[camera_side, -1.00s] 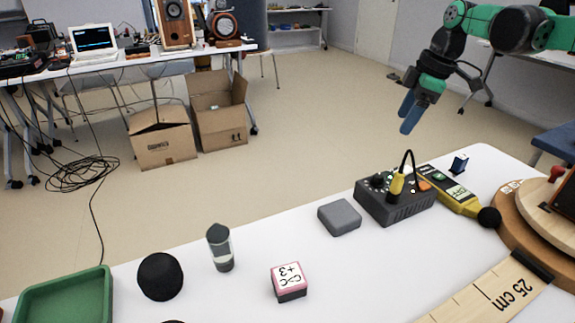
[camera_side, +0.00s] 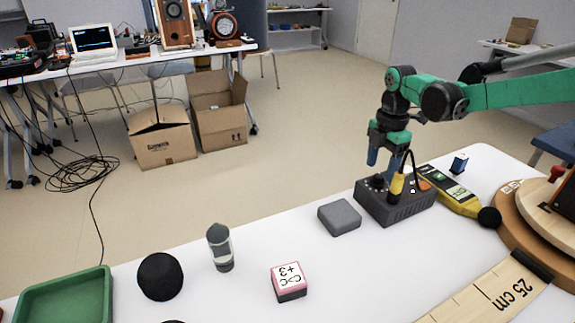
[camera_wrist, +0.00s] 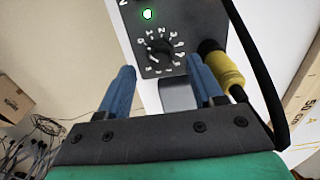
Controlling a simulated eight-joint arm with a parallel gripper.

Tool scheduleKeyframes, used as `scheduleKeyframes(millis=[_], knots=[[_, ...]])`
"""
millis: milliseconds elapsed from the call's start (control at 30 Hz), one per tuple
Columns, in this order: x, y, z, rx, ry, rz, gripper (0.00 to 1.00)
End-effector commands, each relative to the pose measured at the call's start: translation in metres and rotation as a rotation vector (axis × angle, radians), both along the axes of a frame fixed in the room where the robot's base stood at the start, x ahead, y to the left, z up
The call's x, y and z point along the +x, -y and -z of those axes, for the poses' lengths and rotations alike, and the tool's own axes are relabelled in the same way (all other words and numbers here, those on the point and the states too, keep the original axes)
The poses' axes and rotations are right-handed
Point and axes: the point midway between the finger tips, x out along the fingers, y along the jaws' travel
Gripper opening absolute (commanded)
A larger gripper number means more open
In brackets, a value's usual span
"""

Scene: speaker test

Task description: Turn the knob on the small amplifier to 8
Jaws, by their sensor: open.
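The small amplifier (camera_side: 408,208) is a dark grey box on the white table. Its black knob (camera_wrist: 160,52), ringed by white numerals, shows in the wrist view; I cannot tell which number it points to. A green light (camera_wrist: 148,14) glows near the knob. A yellow plug (camera_side: 397,185) with a black cable stands in the amplifier, beside the knob; it also shows in the wrist view (camera_wrist: 222,72). My gripper (camera_side: 381,166) points down over the amplifier. Its blue fingers are open, one either side of the knob in the wrist view (camera_wrist: 160,66), with nothing between them. Contact with the knob cannot be seen.
A grey block (camera_side: 340,217) lies left of the amplifier. The plug's cable arches near my gripper.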

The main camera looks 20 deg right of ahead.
Motion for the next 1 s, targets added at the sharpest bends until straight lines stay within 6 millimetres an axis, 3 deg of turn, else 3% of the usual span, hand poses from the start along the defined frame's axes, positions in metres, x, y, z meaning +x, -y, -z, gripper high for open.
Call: scheduleKeyframes(millis=[200, 467, 667, 700, 1000], knots=[[0.000, 0.000, 0.020, 0.000, 0.000, 0.000, 0.60], [0.000, 0.000, 0.021, 0.000, 0.000, 0.000, 0.60], [0.000, 0.000, 0.021, 0.000, 0.000, 0.000, 0.03], [0.000, 0.000, 0.021, 0.000, 0.000, 0.000, 0.00], [0.000, 0.000, 0.021, 0.000, -0.001, 0.021, 0.00]])
